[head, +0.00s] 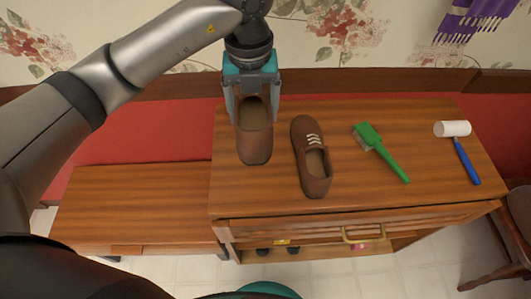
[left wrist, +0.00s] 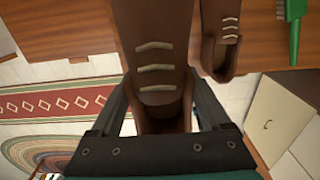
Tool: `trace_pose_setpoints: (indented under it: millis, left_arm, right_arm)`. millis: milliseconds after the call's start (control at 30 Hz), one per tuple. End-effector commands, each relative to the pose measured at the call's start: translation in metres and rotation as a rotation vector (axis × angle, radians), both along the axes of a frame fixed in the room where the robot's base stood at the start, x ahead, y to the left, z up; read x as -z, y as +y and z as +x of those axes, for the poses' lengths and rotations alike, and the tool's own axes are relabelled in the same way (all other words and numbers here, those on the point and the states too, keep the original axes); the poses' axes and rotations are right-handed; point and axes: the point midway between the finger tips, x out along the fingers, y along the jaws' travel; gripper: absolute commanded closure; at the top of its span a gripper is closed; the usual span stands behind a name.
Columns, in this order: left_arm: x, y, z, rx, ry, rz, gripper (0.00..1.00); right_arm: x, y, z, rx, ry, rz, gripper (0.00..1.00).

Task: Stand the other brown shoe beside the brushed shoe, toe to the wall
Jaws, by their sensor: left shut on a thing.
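My left gripper (head: 254,100) is shut on a brown shoe (head: 255,145) at the cabinet top's left end. Its opening and rounded heel face me in the head view; the gripper hides its front. In the left wrist view, the held shoe (left wrist: 155,40) shows pale laces, its toe pointing the same way as the other shoe's. I cannot tell whether its sole touches the wood. The other brown shoe (head: 303,130) stands just right of it, apart, toe to the wall; it also shows in the left wrist view (left wrist: 222,50).
The wooden cabinet top (head: 400,200) also bears a green brush (head: 380,150) and a white-headed roller with a blue handle (head: 460,145). A lower wooden bench (head: 140,205) adjoins on the left. A red padded seat back runs behind, and a purple scarf (head: 475,18) hangs at upper right.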

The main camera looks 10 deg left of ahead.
Motion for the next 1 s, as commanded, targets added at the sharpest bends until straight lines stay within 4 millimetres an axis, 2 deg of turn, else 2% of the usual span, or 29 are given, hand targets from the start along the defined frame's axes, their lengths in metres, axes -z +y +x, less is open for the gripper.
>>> trace_pose_setpoints:
  millis: [33, 100, 300, 400, 500, 667, 900, 1000]
  left_arm:
    - [0.017, 0.000, -0.001, -0.002, 0.005, 0.001, 0.97]
    - [0.037, 0.000, -0.001, -0.001, 0.005, 0.001, 0.97]
    - [0.089, 0.000, -0.001, -0.001, 0.003, 0.001, 0.97]
    - [0.110, 0.000, 0.000, -0.001, 0.002, -0.001, 0.97]
    - [0.122, 0.000, 0.000, -0.001, 0.000, 0.000, 0.97]
    - [0.131, 0.000, 0.001, 0.001, -0.001, -0.001, 0.97]
    - [0.165, 0.000, 0.000, 0.001, 0.000, 0.000, 0.97]
    - [0.171, 0.000, 0.001, 0.001, -0.001, -0.001, 0.97]
  right_arm:
    - [0.004, 0.000, 0.000, 0.000, 0.000, 0.000, 0.00]
    - [0.006, 0.000, 0.000, 0.000, 0.000, 0.000, 0.00]
    - [0.014, 0.000, 0.000, 0.000, 0.000, 0.000, 0.00]
    - [0.017, 0.000, 0.000, 0.000, 0.000, 0.000, 0.00]
    - [0.019, 0.000, 0.000, 0.000, 0.000, 0.000, 0.00]
    - [0.020, 0.000, 0.000, 0.001, 0.000, 0.000, 0.00]
    - [0.027, 0.000, 0.000, 0.001, 0.000, 0.000, 0.00]
    - [0.027, 0.000, 0.000, 0.001, 0.000, 0.000, 0.00]
